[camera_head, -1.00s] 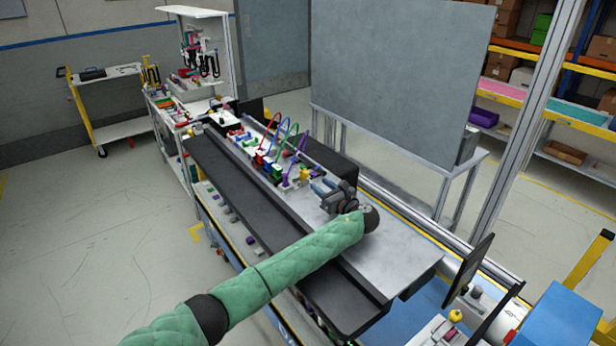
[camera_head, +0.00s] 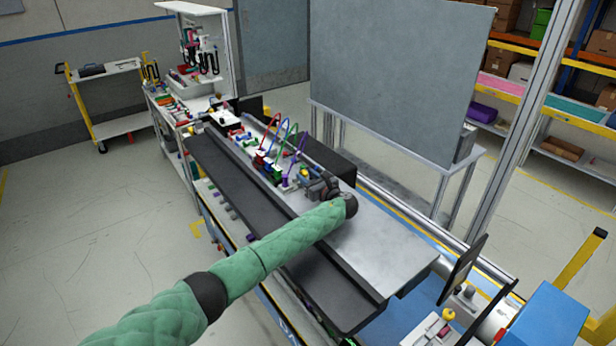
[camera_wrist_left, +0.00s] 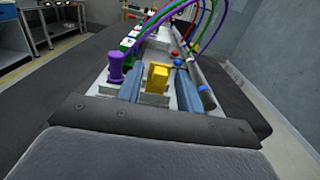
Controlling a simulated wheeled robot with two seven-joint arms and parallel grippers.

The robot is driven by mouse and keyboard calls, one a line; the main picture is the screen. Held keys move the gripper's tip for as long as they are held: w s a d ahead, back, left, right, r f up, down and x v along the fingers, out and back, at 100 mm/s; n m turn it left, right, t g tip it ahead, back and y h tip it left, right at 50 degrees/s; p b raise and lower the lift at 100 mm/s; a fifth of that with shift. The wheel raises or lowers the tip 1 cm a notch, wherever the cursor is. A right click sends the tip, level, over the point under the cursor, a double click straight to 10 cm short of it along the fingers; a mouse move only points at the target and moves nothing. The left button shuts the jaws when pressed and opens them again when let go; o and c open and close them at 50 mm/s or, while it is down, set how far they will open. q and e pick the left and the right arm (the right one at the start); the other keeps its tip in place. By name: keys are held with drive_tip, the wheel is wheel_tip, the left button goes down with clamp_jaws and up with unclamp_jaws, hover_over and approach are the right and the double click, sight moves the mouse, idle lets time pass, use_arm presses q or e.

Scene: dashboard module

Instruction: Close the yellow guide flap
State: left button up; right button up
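The yellow guide flap (camera_wrist_left: 157,77) is a small yellow block on the grey module, and it shows between the two blue-grey fingers of my left gripper (camera_wrist_left: 159,90) in the left wrist view. The fingers stand apart with a gap on either side of the flap; I see no clear contact. In the head view my left gripper (camera_head: 310,182) is over the module, beside the flap (camera_head: 304,172), which is small and partly covered there. Whether the flap is tilted or flat is hard to tell. My right gripper is not in view.
A purple spool-like post (camera_wrist_left: 116,66) stands left of the fingers. Purple, green and red cables (camera_head: 283,138) arch over the module beyond. A grey cylinder (camera_wrist_left: 206,97) lies to the right. The bare metal plate (camera_head: 390,240) on the near side is clear.

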use_arm(q)
drive_tip(key=c, duration=0.7)
drive_tip(key=shift+c, duration=0.2)
